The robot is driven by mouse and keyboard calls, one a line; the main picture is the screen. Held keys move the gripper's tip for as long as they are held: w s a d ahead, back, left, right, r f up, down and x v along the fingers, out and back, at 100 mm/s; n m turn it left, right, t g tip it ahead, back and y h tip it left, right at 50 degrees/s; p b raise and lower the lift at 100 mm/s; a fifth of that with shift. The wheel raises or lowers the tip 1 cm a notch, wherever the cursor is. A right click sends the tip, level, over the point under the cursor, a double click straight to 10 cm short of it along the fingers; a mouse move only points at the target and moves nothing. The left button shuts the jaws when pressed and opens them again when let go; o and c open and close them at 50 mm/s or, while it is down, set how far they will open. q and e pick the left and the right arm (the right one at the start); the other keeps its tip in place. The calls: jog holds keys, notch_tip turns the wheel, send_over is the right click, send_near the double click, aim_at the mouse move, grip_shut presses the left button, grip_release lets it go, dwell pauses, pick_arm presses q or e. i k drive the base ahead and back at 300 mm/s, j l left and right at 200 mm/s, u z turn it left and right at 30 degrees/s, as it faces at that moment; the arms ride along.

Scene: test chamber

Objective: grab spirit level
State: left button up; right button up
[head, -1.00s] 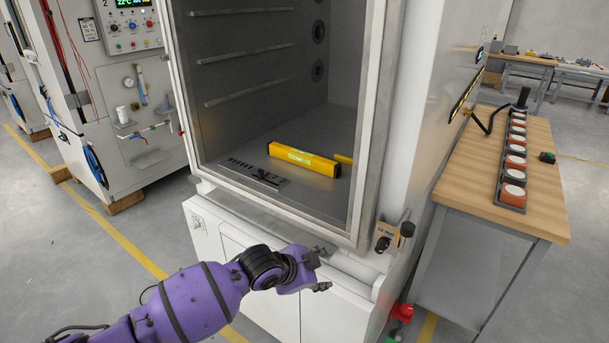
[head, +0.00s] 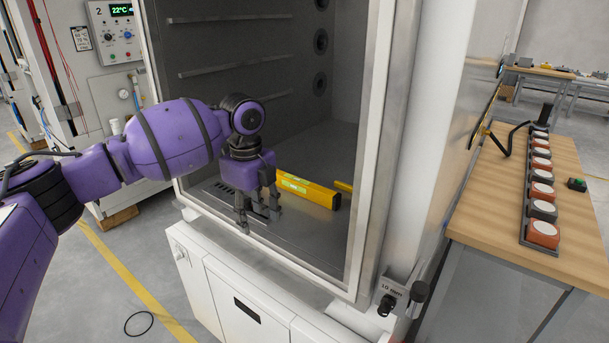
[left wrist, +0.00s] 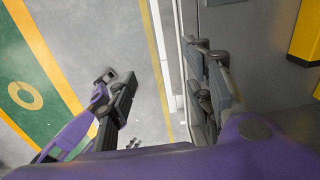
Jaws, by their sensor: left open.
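The yellow spirit level (head: 309,190) lies on the floor of the open test chamber (head: 310,240), its left end hidden behind my left gripper. In the left wrist view a yellow piece of it (left wrist: 306,35) shows at the upper right edge. My left gripper (head: 258,222) is open and empty, fingers pointing down, at the chamber's front sill, in front and to the left of the level. In the left wrist view its two fingers (left wrist: 160,95) stand wide apart, with the sill edge between them. My right gripper is not in view.
The chamber's side posts and front sill border the opening. A wooden bench (head: 575,240) with a row of several round-topped pieces stands at the right.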

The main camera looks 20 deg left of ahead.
aim_at(330, 199)
jog(key=i, duration=1)
